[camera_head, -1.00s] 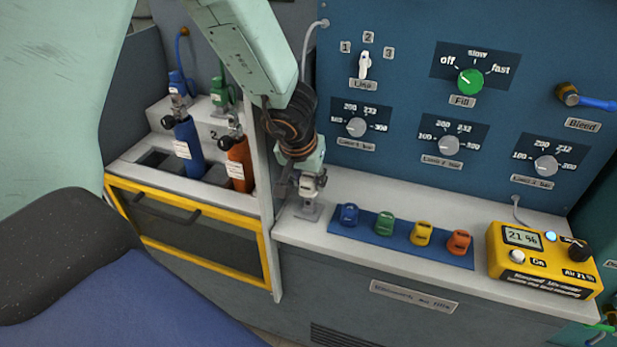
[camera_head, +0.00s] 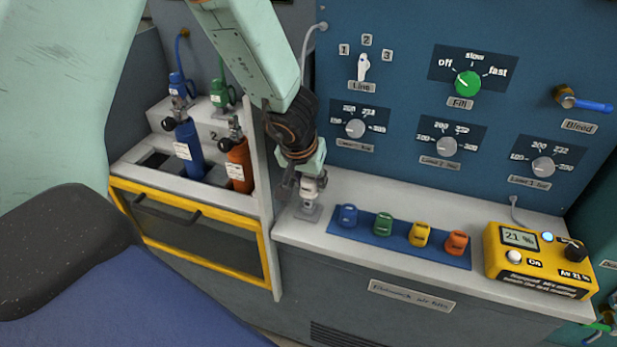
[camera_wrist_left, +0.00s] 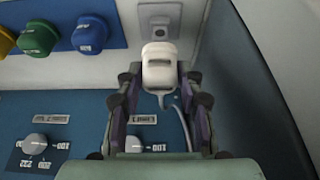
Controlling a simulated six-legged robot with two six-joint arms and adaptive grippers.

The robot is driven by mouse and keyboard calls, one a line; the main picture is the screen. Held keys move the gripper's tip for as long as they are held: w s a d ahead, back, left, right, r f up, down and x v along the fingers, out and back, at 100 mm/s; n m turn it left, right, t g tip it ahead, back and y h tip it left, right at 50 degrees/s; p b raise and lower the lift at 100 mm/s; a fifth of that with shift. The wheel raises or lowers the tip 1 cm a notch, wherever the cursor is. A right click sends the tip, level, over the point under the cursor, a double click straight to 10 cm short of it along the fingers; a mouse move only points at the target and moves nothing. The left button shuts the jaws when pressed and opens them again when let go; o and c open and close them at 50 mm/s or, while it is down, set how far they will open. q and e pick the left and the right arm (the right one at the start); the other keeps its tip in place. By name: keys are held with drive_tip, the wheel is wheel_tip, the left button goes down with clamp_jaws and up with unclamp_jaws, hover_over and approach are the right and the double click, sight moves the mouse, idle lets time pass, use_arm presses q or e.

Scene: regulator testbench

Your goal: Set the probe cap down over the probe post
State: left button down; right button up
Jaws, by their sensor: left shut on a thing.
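The probe cap (camera_wrist_left: 160,68) is a small white rounded piece. My left gripper (camera_wrist_left: 160,78) is shut on it, one finger on each side. In the head view my left gripper (camera_head: 307,178) points down at the left end of the bench, with the cap (camera_head: 309,189) under its fingers. The probe post stands directly below on a small grey base (camera_head: 307,212); the base also shows in the wrist view (camera_wrist_left: 185,22). The cap hides much of the post. I cannot tell whether the cap is touching it or still apart. My right gripper is not in view.
A blue strip (camera_head: 365,238) with blue, green, yellow and orange caps lies just right of the post. A yellow meter (camera_head: 540,262) stands farther right. A pale upright divider (camera_head: 262,175) is close on the left, with bottles beyond. The knob panel rises behind.

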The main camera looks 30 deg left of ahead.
use_arm(q)
drive_tip(key=shift+f+b, duration=1.35)
drive_tip(key=shift+f, duration=0.5)
idle(1.1)
drive_tip(key=c, duration=0.8)
unclamp_jaws()
drive_tip(key=shift+o, duration=0.2)
drive_tip(key=v, duration=1.2)
drive_tip(key=shift+s+d, duration=0.1)
